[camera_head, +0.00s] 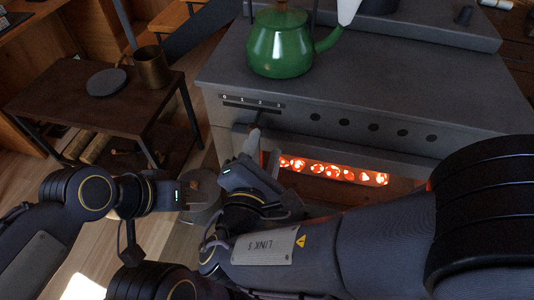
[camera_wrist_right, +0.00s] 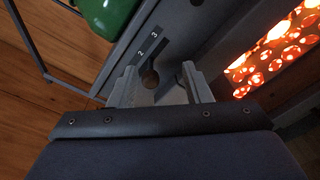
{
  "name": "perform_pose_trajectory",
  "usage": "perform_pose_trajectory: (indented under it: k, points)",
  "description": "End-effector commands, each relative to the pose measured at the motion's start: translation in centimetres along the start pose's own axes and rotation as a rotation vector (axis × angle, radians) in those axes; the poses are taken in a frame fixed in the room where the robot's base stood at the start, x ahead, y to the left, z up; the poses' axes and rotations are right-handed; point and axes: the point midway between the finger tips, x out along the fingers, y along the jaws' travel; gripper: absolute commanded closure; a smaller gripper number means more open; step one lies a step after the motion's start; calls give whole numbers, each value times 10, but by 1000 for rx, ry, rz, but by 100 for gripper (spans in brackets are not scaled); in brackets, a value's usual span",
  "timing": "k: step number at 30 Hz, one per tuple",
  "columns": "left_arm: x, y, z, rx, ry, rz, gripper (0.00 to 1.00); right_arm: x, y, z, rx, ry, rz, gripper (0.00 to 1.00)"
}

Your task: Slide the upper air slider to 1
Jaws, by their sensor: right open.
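The stove's upper air slider is a short slot under a scale plate (camera_head: 250,101) marked with numbers, on the left of the stove's front. In the right wrist view the figures 2 and 3 (camera_wrist_right: 148,43) show; the lower figures are hidden. The slider's round knob (camera_wrist_right: 150,77) is near the 2 end of what shows; its exact setting I cannot tell. My right gripper (camera_head: 254,142) is open just below the plate. In the wrist view its fingers (camera_wrist_right: 160,88) stand either side of the knob. My left gripper (camera_head: 203,188) is low at left, away from the stove; its jaws are unclear.
A green kettle (camera_head: 280,44) stands on the stove top (camera_head: 400,80). Glowing holes (camera_head: 335,172) in the firebox front lie right of my right gripper. A low side table (camera_head: 75,105) with a brass mug (camera_head: 152,68) and dark round disc (camera_head: 106,82) stands at left.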

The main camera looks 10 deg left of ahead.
Motion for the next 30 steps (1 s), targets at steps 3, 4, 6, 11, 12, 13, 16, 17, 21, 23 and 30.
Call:
perform_pose_trajectory:
  k: [3, 4, 6, 11, 12, 13, 16, 17, 21, 23, 30]
  points:
    - [15, -7, 7, 0, 1, 0, 60, -14, 6, -31, -40, 18, 106, 56]
    - [15, -7, 7, 0, 1, 0, 60, -15, 8, -34, -44, 19, 118, 56]
    - [15, -7, 7, 0, 1, 0, 60, -12, 10, -36, -48, 21, 131, 56]
    - [18, -8, 9, 0, 1, 0, 60, 10, 13, -35, -46, 19, 128, 56]
    - [19, -9, 9, 0, 1, 0, 60, 17, 14, -35, -45, 19, 127, 56]
    - [20, -9, 10, 0, 1, 0, 60, 22, 14, -35, -46, 20, 127, 56]
    - [22, -10, 11, 0, 1, 0, 60, 38, 16, -35, -47, 19, 127, 56]
    - [22, -10, 11, 0, 1, 0, 60, 41, 17, -36, -47, 20, 127, 56]
    - [24, -11, 12, 0, 1, 0, 60, 56, 19, -36, -47, 21, 127, 56]
    - [24, -11, 12, 0, 1, 0, 60, 59, 20, -36, -47, 21, 127, 56]
    - [24, -11, 12, 0, 1, 0, 60, 61, 20, -36, -48, 22, 128, 56]
